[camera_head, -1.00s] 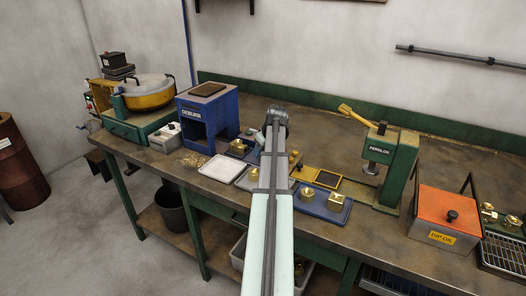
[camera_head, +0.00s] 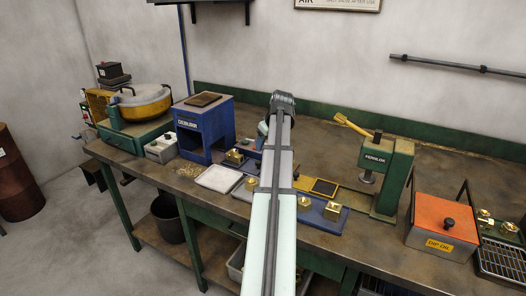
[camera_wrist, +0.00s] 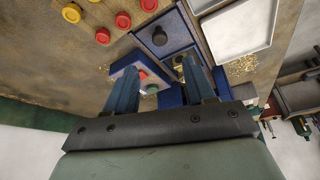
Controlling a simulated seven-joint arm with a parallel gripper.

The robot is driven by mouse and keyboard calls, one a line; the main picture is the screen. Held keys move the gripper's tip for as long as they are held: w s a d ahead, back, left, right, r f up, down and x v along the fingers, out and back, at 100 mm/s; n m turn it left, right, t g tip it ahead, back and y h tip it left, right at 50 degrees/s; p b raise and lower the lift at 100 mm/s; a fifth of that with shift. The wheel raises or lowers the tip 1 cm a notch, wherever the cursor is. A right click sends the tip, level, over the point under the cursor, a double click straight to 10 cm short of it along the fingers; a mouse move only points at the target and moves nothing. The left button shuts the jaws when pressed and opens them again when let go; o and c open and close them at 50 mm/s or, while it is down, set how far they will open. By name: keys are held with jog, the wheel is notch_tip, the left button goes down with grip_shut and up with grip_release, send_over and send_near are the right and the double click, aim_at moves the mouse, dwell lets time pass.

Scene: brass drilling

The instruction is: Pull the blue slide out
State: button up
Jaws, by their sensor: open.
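A dark blue panel with a round black knob (camera_wrist: 160,38), which looks like the blue slide, shows beyond my fingers in the wrist view. A small blue part with a brass block also shows in front of the blue DEBURR housing (camera_head: 205,128) in the head view. I cannot tell how far the slide is out. My gripper (camera_wrist: 158,68) is open, its two blue fingers apart with nothing held between them. The knob lies past the fingertips, apart from them. In the head view my arm hides the fingers.
A blue box with red and green buttons (camera_wrist: 130,76) is close to the left finger in the wrist view. A white tray (camera_head: 218,178) lies in front of the DEBURR housing. Red and yellow round caps (camera_wrist: 122,20) stand nearby. A green press (camera_head: 388,175) is to the right.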

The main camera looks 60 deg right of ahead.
jog(key=shift+v, duration=1.45)
